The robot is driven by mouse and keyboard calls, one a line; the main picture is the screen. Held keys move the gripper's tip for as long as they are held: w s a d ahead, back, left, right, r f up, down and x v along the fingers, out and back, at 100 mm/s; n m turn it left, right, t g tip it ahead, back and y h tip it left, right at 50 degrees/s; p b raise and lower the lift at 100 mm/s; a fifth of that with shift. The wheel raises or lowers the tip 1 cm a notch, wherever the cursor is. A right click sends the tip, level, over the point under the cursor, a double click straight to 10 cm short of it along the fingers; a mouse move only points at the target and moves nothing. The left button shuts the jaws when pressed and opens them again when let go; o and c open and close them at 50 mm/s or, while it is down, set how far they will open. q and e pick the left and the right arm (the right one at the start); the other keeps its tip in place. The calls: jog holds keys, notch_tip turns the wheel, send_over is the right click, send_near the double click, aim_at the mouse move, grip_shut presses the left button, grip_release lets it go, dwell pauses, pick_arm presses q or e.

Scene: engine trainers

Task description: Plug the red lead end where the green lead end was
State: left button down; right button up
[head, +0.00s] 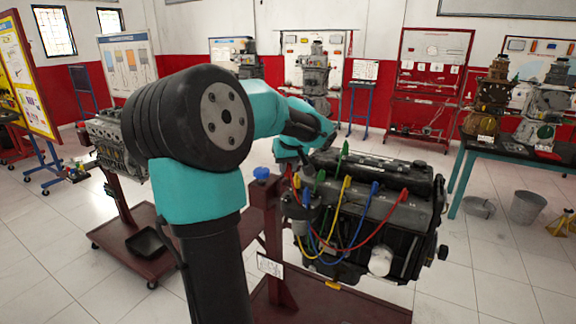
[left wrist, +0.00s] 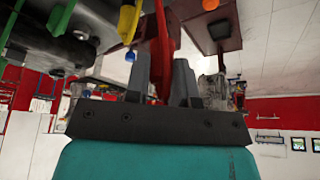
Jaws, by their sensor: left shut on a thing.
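My left gripper (head: 303,168) is beside the left end of the engine's top. In the left wrist view its fingers (left wrist: 160,85) are shut on a red lead end (left wrist: 161,50). The held end is hard to make out in the head view. The other red lead end (head: 403,195) is at the engine's right, and its lead loops down to the left. Green ends show at the engine's rear top (head: 344,149) and nearer my gripper (head: 320,177). One green end (left wrist: 210,4) also shows in the left wrist view. My right gripper is not in view.
A yellow end (head: 346,182) and a blue end (head: 374,188) stand between green and red on the engine (head: 400,245). Yellow and blue leads hang at its left. The red stand post (head: 268,225) with a blue knob (head: 262,173) is close to my arm.

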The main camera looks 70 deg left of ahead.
aim_at(289, 175)
pick_arm(q)
jog(key=shift+f, duration=0.25)
jog(key=shift+f, duration=2.5)
jog(key=shift+f, duration=0.9)
dwell(0.6)
jog(key=c, duration=0.9)
grip_release()
jog(key=v, duration=1.7)
jog(key=shift+r, duration=0.25)
